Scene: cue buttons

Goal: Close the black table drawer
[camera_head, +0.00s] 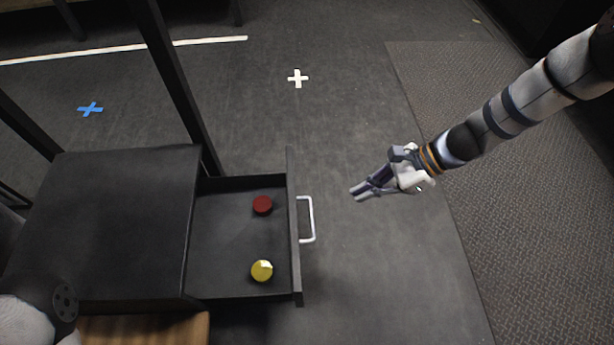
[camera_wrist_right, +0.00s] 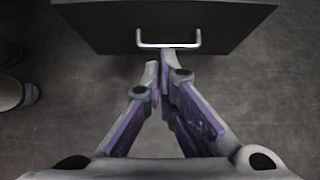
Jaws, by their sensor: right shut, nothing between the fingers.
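The black table drawer (camera_head: 222,240) is pulled out to the right of its black table (camera_head: 115,215) in the head view. Its front panel carries a silver bar handle (camera_head: 311,219), which also shows in the right wrist view (camera_wrist_right: 168,45). My right gripper (camera_head: 356,194) is shut and empty, to the right of the handle and apart from it in the head view. In the wrist view its fingertips (camera_wrist_right: 160,65) point at the drawer front (camera_wrist_right: 110,25), just below the handle in the picture. My left gripper is out of view.
A red button (camera_head: 262,205) and a yellow button (camera_head: 262,271) sit inside the drawer. Black table legs (camera_head: 175,85) rise behind. A wooden surface (camera_head: 145,329) lies at the bottom left. The floor right of the drawer is clear, with a textured mat (camera_head: 520,220) farther right.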

